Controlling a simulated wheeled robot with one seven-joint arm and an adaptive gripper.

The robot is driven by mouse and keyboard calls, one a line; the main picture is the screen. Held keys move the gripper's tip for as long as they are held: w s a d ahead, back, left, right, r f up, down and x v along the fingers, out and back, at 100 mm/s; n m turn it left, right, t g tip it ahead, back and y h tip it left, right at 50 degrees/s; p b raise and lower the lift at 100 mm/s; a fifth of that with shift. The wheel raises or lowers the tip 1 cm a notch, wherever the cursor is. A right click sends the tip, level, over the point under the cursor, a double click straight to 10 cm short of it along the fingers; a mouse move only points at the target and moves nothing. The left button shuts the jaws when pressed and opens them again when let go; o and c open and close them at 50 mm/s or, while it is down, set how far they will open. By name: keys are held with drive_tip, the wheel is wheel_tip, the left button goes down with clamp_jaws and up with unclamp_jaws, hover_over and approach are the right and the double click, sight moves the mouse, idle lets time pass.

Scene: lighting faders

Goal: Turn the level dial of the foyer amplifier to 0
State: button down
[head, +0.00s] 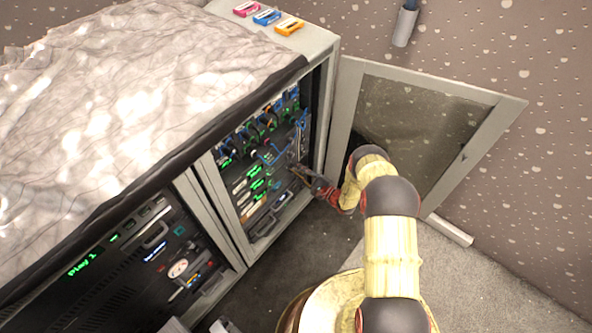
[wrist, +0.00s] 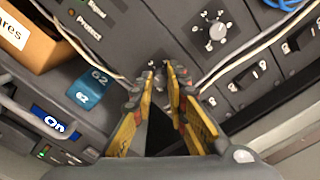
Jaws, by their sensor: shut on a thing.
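My gripper (wrist: 166,76) reaches into the open rack (head: 318,120) from the right and is shut on a small dark knob at a grey panel. The fingertips hide most of this knob, and I cannot read its scale or pointer. The lettering "Signal" and "Protect" shows on the panel to the upper left in the wrist view. A separate pale dial (wrist: 217,31) with a ring of marks sits to the upper right of the fingertips, untouched. No label naming the foyer amplifier is readable. In the head view my gripper (head: 300,172) is small at the rack front.
White cables (wrist: 250,45) hang beside the fingers on both sides. The glazed rack door (head: 490,120) stands open beside my arm.

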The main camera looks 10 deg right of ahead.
drive_tip(key=shift+s+f+n, duration=0.1)
drive_tip(key=shift+n, duration=4.1)
drive_tip(key=c, duration=1.7)
unclamp_jaws()
drive_tip(key=shift+c, duration=0.2)
drive_tip(key=v, duration=1.2)
